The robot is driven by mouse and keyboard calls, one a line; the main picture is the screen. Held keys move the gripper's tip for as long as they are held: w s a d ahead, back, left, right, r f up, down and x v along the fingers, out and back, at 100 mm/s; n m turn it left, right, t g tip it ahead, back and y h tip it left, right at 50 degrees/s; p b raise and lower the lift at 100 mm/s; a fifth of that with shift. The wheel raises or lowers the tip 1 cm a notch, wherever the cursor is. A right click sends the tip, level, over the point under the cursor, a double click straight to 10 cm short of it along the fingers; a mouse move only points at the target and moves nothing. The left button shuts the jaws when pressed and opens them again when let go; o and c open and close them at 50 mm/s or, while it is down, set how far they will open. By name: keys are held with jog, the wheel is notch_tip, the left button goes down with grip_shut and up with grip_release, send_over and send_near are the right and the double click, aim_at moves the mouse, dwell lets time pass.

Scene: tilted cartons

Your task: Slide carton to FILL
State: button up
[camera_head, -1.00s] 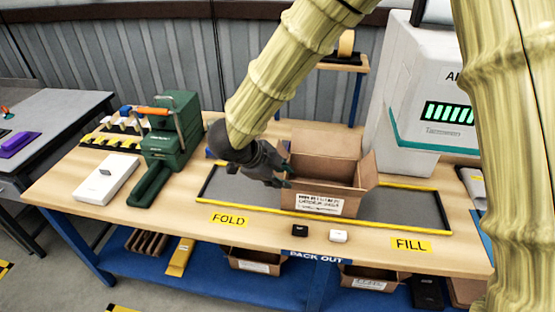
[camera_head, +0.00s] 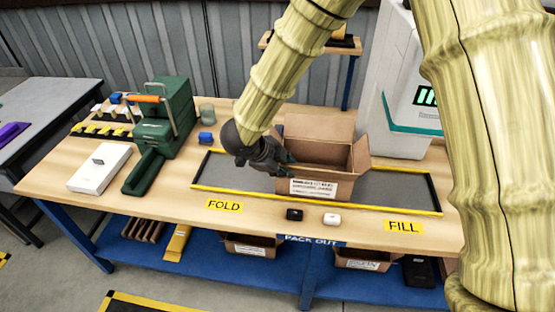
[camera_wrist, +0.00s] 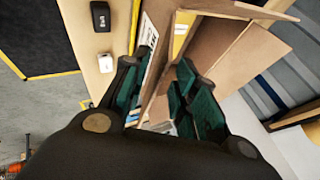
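The open brown carton (camera_head: 338,187) stands upright on the dark mat (camera_head: 395,188), roughly midway between the yellow FOLD label (camera_head: 224,205) and FILL label (camera_head: 404,226). Its flaps are spread, and a white printed label is on its front. My gripper (camera_head: 286,164) is at the carton's left side. In the wrist view, the green fingers of my gripper (camera_wrist: 163,95) are apart, with part of the carton (camera_wrist: 224,50) showing between and beyond them. The exact contact between fingers and carton is hidden. No firm hold shows.
A green machine (camera_head: 168,120) and white package (camera_head: 100,167) are at left. A white machine (camera_head: 400,100) stands behind right. The mat right of the carton is clear.

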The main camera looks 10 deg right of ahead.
aim_at(297, 175)
jog(key=shift+p+x, duration=0.35)
jog(key=shift+x, duration=1.8)
grip_shut()
